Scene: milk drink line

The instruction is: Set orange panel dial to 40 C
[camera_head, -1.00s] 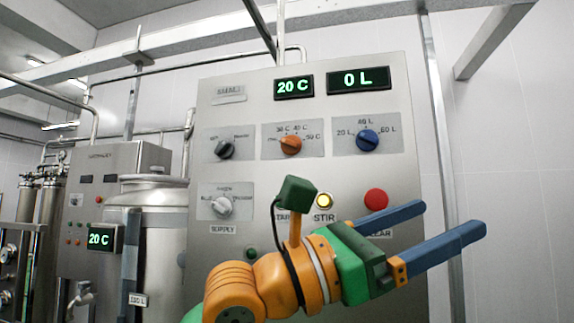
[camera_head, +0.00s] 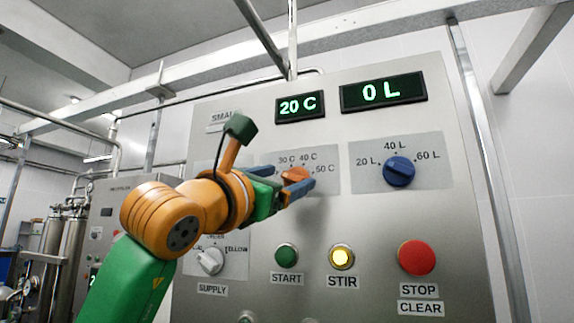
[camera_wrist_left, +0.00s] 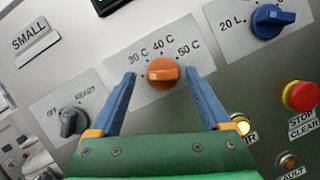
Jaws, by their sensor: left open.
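The orange dial (camera_head: 295,174) sits on a grey label plate marked 30 C, 40 C and 50 C on the steel panel. In the left wrist view the orange dial (camera_wrist_left: 163,73) lies ahead, between the two blue fingers and just beyond their tips; its lighter mark is on the left side. My left gripper (camera_head: 290,180) is open, with one finger on each side of the dial; contact is not visible. The left gripper (camera_wrist_left: 163,82) also shows open in the left wrist view. The green display (camera_head: 300,107) above reads 20 C. My right gripper is not visible.
A blue dial (camera_head: 399,171) marked 20 L, 40 L and 60 L is to the right. Below are a green START button (camera_head: 286,255), a lit yellow STIR button (camera_head: 342,256) and a red STOP button (camera_head: 417,257). A grey OFF/READY dial (camera_wrist_left: 73,122) is lower left.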

